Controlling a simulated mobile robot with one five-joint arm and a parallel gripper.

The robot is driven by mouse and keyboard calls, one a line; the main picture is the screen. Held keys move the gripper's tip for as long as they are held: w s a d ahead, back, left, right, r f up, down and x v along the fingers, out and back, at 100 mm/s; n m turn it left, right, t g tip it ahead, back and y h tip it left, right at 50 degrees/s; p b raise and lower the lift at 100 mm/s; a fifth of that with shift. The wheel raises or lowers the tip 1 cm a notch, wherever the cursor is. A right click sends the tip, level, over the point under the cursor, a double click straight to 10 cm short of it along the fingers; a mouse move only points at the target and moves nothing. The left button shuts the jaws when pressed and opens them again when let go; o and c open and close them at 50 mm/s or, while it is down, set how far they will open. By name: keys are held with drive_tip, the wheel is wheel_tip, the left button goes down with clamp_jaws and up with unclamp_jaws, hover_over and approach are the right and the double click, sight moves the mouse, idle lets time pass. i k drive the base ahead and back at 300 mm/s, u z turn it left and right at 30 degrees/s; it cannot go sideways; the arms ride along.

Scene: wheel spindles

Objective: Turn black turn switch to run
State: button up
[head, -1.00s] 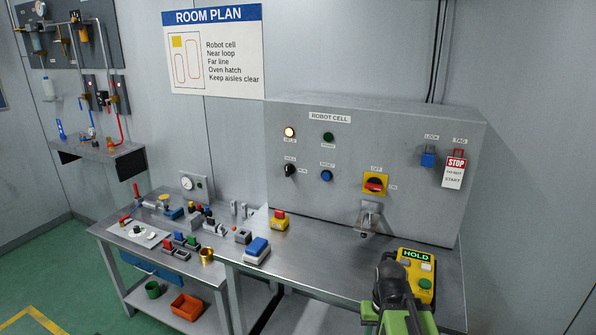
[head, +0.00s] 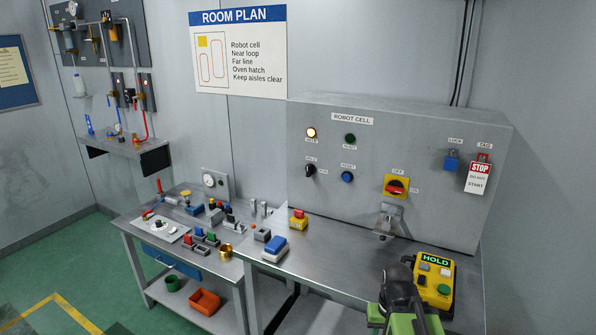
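The black turn switch (head: 310,170) is on the grey robot cell panel (head: 420,155), below a lit amber lamp. Small labels stand at its upper left and right; the right one seems to read RUN. The knob is too small to tell its exact direction. A yellow box (head: 446,279) on the bench at the right has a green display reading HOLD. My gripper (head: 405,303), green and black, is at the lower right beside this box, well apart from the switch. Its fingertips cannot be made out, nor whether it holds anything.
A blue button (head: 347,177) and a red-and-yellow rotary switch (head: 396,187) are right of the black switch. A blue lock (head: 451,161) and STOP tag (head: 479,175) hang farther right. A red-topped stop button (head: 298,219) stands on the bench below. The bench middle is clear.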

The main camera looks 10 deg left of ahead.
sight(310, 169)
drive_tip(key=u, duration=0.8)
drive_tip(key=k, duration=0.15)
drive_tip(key=u, duration=3.25)
drive_tip(key=k, duration=1.7)
drive_tip(key=z, duration=1.35)
drive_tip(key=i, duration=1.7)
drive_tip(key=u, duration=0.1)
